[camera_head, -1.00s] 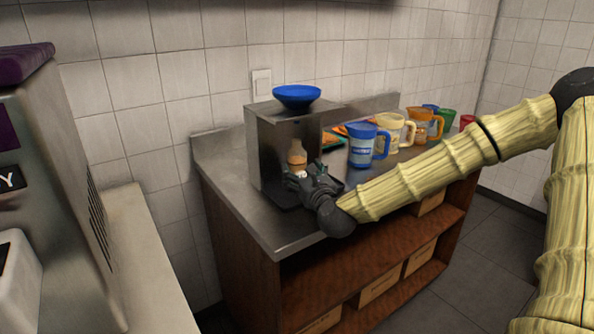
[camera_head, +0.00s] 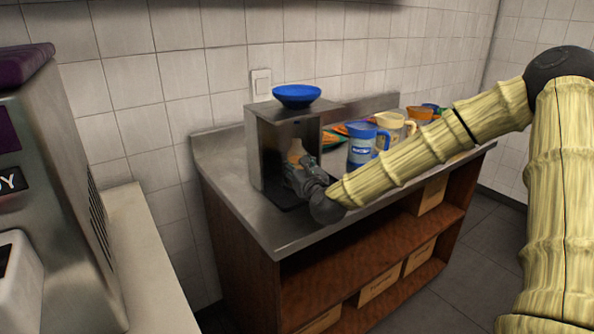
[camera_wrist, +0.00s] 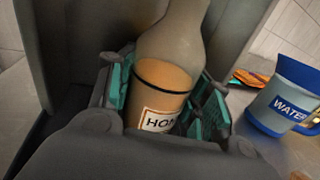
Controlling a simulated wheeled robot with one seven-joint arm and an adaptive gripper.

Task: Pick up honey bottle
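The honey bottle (camera_head: 295,150) stands inside the open-fronted metal box (camera_head: 283,110) on the counter. In the wrist view the bottle (camera_wrist: 163,88) is large and central, with an amber body, a dark ring and a partly hidden label reading "HON". My gripper (camera_head: 297,170) reaches into the front of the box. In the wrist view its teal-padded fingers (camera_wrist: 160,100) stand on both sides of the bottle. The left pad is very close to the bottle, and a narrow gap shows at the right pad, so the fingers look open around it. The bottle's base is hidden.
A blue bowl (camera_head: 297,95) sits on top of the box. A blue WATER jug (camera_wrist: 285,97) stands to the right, with a cream jug (camera_head: 391,128) and an orange one (camera_head: 418,117) beyond. The box walls are close around my gripper. The counter's front left (camera_head: 262,225) is clear.

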